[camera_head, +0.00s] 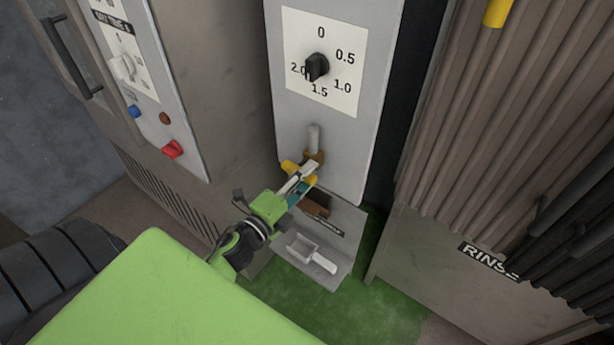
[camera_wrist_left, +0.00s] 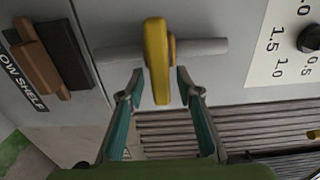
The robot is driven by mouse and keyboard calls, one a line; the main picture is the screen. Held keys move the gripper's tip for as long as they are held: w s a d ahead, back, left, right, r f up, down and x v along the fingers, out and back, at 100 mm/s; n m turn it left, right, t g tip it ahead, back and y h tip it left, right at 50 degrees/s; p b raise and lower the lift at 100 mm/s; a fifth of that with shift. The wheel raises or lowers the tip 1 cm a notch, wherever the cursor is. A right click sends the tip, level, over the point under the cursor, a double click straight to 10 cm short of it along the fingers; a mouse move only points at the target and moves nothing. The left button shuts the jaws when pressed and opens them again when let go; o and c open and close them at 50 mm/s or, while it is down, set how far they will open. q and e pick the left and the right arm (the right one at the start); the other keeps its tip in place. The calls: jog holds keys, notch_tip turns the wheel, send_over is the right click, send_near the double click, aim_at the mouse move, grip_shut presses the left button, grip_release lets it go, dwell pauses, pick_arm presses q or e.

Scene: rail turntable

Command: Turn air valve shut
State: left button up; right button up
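The air valve has a yellow handle (camera_head: 289,167) on a brass body (camera_head: 316,156) set in a grey vertical pipe (camera_head: 314,138), low on a light grey panel. In the left wrist view the yellow handle (camera_wrist_left: 156,62) lies crosswise to the pipe (camera_wrist_left: 205,47). My left gripper (camera_head: 302,176) is at the valve. In the left wrist view its teal fingers (camera_wrist_left: 160,88) stand apart on either side of the handle, with a gap showing on both sides. In the head view the gripper covers part of the handle. My right gripper is not in view.
A black dial (camera_head: 317,67) marked 0 to 2.0 sits above the valve. Below are a brown block (camera_head: 317,204) and a shelf with a white scoop (camera_head: 313,254).

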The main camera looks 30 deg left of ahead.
pick_arm(q)
jog(key=s+a, duration=0.1)
jog(key=s, duration=1.1)
jog(key=s+d+f+n+g+y, duration=0.1)
jog(key=s+f+n+g, duration=0.15)
jog(key=f, duration=0.75)
jog(key=s+d+f+n+g, duration=0.15)
jog(key=f+n, duration=0.25)
jog(key=f, duration=0.7)
jog(key=s+d+f+n+g+y, duration=0.1)
jog(key=s+f+n+g, duration=0.2)
jog(key=f, duration=0.7)
jog(key=s+d+f+n+g, duration=0.2)
jog(key=s+f+g, duration=0.3)
jog(key=s+f, duration=0.5)
jog(key=s+d+f+n+g, duration=0.2)
jog(key=s+f+n+g, duration=0.3)
jog(key=s+f, duration=0.5)
jog(key=s, duration=0.4)
jog(key=shift+f, duration=0.2)
jog(key=shift+s, duration=0.1)
